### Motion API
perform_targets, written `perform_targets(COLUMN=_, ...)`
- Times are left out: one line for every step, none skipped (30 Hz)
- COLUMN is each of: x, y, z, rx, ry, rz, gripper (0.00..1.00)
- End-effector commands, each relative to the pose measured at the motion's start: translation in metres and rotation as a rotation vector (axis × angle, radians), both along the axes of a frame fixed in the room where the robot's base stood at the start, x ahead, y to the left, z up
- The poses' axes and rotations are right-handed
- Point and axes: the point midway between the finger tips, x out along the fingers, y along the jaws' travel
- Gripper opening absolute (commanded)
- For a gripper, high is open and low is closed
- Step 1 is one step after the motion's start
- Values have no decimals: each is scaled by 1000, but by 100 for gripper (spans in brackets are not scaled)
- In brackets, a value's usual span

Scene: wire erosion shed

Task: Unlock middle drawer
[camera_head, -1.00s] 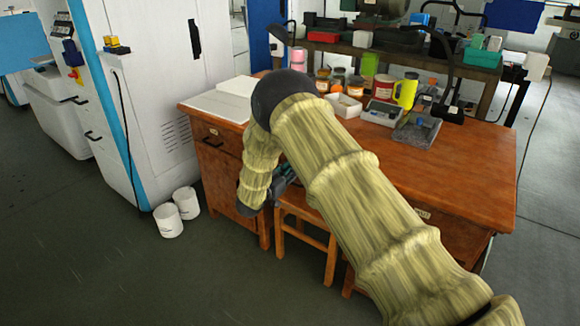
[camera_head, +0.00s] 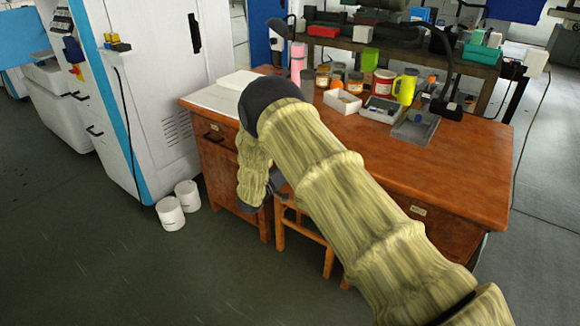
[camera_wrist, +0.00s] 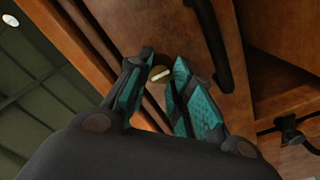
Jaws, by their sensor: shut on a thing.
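In the wrist view, my gripper (camera_wrist: 162,62) has its teal-padded fingers around a small round brass piece (camera_wrist: 160,75) with a pale bar across it, on a wooden front. The piece looks like a lock with a key seen end-on; the fingers partly hide it. A long dark handle (camera_wrist: 207,42) is on the wood just right of the fingers. In the head view, the wooden desk (camera_head: 465,172) has a left front with a dark handle (camera_head: 213,137). My arm covers the middle of the desk front, so the middle drawer is mostly hidden.
A wooden stool (camera_head: 301,232) stands under the desk, close to my arm. Jars, a yellow mug (camera_head: 405,87) and trays stand on the desktop. Two white buckets (camera_head: 170,213) stand on the floor beside the white cabinet (camera_head: 160,90). Floor at the front left is clear.

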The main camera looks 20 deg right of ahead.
Motion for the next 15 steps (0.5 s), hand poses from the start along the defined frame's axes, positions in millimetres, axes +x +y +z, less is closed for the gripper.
perform_targets(x=0, y=0, z=0, rx=-6, ry=9, rz=-1, gripper=0)
perform_targets(x=0, y=0, z=0, rx=-9, ry=13, rz=-1, gripper=0)
perform_targets(x=0, y=0, z=0, rx=-13, ry=18, rz=-1, gripper=0)
perform_targets(x=0, y=0, z=-1, rx=-15, ry=21, rz=-1, gripper=0)
perform_targets(x=0, y=0, z=-1, rx=-17, ry=23, rz=-1, gripper=0)
perform_targets(x=0, y=0, z=-1, rx=-19, ry=26, rz=-1, gripper=0)
perform_targets(x=0, y=0, z=-1, rx=-20, ry=27, rz=-1, gripper=0)
perform_targets(x=0, y=0, z=0, rx=-21, ry=28, rz=-1, gripper=0)
perform_targets(x=0, y=0, z=0, rx=-22, ry=29, rz=-1, gripper=0)
perform_targets(x=0, y=0, z=0, rx=-22, ry=29, rz=-1, gripper=0)
perform_targets(x=0, y=0, z=0, rx=-22, ry=29, rz=-1, gripper=0)
perform_targets(x=0, y=0, z=0, rx=-22, ry=29, rz=-1, gripper=0)
perform_targets(x=0, y=0, z=0, rx=-21, ry=28, rz=-1, gripper=0)
perform_targets(x=0, y=0, z=0, rx=-21, ry=28, rz=-1, gripper=0)
perform_targets(x=0, y=0, z=0, rx=-22, ry=28, rz=0, gripper=0)
